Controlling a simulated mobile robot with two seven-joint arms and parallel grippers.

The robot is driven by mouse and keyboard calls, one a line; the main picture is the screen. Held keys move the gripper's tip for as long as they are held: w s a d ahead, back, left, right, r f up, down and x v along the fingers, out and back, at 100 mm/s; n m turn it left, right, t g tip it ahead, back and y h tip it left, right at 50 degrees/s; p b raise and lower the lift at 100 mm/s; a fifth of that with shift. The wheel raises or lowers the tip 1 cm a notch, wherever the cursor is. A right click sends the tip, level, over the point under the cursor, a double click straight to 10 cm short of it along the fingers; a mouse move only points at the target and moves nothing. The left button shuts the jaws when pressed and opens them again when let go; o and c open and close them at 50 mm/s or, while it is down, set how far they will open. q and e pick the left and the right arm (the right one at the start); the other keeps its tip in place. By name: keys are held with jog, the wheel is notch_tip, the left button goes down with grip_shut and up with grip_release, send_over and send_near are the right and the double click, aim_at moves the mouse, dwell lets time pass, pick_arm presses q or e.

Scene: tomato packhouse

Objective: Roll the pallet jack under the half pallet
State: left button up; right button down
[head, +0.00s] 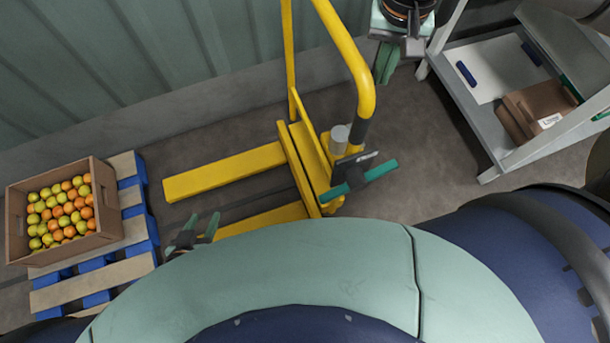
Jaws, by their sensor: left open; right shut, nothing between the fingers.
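The yellow pallet jack (312,165) stands in the middle, its upright handle frame reaching the top of the view. Its forks (228,170) point left toward the half pallet (134,232). The far fork's tip ends a little short of the pallet's right side; the near fork is partly hidden by my body. The half pallet has blue blocks and pale boards. My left gripper (201,225) is open and empty, low near the near fork and right of the pallet. My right gripper (384,72) is shut and empty, right of the handle's curved bar and apart from it in the picture.
A corrugated wall (150,60) runs behind. A grey metal stand (466,118) with a brown box (525,112) is at right. Bare floor (425,150) lies between jack and stand.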

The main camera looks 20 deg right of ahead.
aim_at(367, 76)
jog(key=shift+a, duration=0.25)
jog(key=shift+a+p, duration=0.35)
jog(key=shift+p, duration=0.05)
jog(key=shift+a, duration=0.2)
jog(key=shift+s+a+p, duration=0.15)
jog(key=shift+a+p, duration=0.3)
jog(key=shift+a, duration=0.35)
